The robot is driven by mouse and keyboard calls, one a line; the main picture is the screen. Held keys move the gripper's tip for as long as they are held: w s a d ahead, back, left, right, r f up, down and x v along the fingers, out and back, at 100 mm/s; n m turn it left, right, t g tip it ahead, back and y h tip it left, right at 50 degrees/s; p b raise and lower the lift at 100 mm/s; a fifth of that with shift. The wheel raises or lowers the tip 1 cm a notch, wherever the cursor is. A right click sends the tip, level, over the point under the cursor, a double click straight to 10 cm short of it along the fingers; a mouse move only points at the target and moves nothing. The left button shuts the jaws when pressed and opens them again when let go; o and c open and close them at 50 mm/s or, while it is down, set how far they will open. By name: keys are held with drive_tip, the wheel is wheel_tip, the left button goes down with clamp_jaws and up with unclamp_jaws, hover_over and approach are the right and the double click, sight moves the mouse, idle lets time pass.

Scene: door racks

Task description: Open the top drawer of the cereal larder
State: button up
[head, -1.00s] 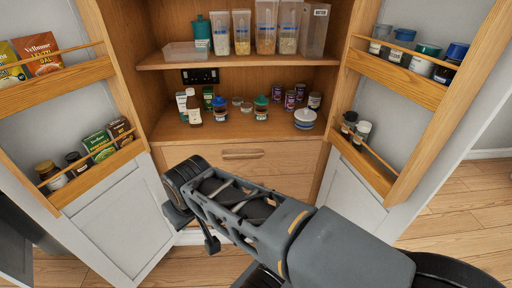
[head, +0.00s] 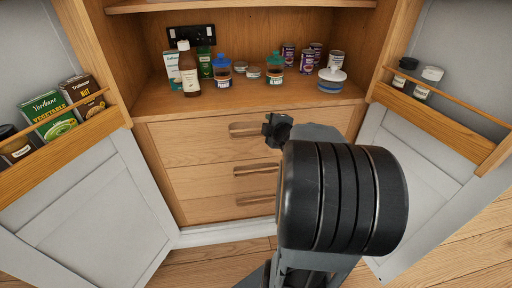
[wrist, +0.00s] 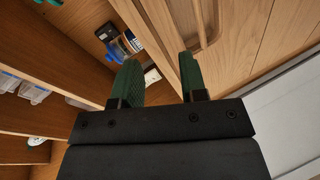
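The cereal larder (head: 150,110) stands with both doors open. Its top drawer (head: 190,150) looks shut, just below the shelf, with a recessed wooden handle (head: 243,130). My gripper (head: 277,128) is at the right end of this handle, partly hidden by my arm. In the wrist view, its two green fingers (wrist: 160,82) are spread apart with nothing held between them. The handle (wrist: 205,25) shows just beyond the right finger there. I cannot tell whether a finger touches the drawer front.
Two lower drawers (head: 215,180) sit beneath. The shelf above holds bottles, jars and cans (head: 288,55). The left door (head: 95,200) and right door (head: 420,150) flank the drawers, carrying racks with boxes and jars. Wooden floor (head: 210,260) shows in front.

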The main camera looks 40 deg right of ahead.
sight(258, 129)
wheel_tip(258, 129, down, 7)
drive_tip(key=s+d+n+t+y+b, duration=0.1)
drive_tip(key=d+n+t+y+b, duration=0.15)
drive_tip(key=n+b, duration=0.2)
drive_tip(key=shift+g+y, duration=0.35)
drive_tip(key=b+x, duration=0.1)
drive_tip(key=x, duration=1.2)
drive_tip(key=shift+a, duration=0.2)
clamp_jaws()
